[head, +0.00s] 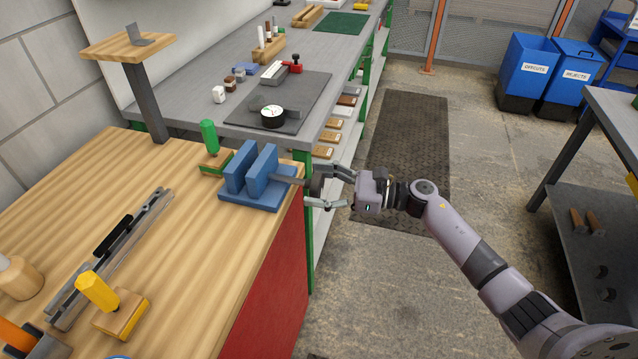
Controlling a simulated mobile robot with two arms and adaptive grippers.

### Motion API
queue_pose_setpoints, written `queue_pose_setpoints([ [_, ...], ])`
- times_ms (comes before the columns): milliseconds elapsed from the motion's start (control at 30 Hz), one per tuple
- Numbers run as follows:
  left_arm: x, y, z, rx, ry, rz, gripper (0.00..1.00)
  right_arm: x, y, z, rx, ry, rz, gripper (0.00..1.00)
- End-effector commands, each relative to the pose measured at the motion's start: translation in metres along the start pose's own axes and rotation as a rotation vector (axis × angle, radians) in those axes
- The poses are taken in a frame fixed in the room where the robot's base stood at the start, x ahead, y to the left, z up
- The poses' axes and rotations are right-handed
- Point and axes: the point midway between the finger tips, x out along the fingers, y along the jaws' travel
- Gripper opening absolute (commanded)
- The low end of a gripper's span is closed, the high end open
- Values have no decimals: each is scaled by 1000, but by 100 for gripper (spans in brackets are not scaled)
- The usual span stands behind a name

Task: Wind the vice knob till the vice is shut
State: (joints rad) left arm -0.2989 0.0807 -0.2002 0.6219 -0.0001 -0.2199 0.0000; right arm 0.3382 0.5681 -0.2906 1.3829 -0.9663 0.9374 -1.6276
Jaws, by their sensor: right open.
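The blue vice (262,201) stands at the far right corner of the wooden bench. Its two upright jaw plates are apart, with a narrow gap between them. A grey screw (286,179) sticks out of the vice's right side toward my right gripper. My right gripper (313,188) is open at the end of this screw, just past the bench's right edge, with its fingers pointing left at the vice. My left gripper is out of view.
A green-handled tool (208,136) stands close to the left of the vice. The wooden bench (190,240) also bears a metal rail (118,250) and a yellow-handled tool (98,291). A grey bench (330,75) with a gauge (272,117) lies behind.

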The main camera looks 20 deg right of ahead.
Motion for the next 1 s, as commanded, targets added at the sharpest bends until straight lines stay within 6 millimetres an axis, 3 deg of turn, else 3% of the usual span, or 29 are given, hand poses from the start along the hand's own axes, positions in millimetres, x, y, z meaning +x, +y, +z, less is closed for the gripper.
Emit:
queue_pose_setpoints([
  [767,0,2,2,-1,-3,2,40,0,0,0,0,0,0,20],
  [1000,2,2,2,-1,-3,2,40,0,0,-1,21,-3,0,20],
])
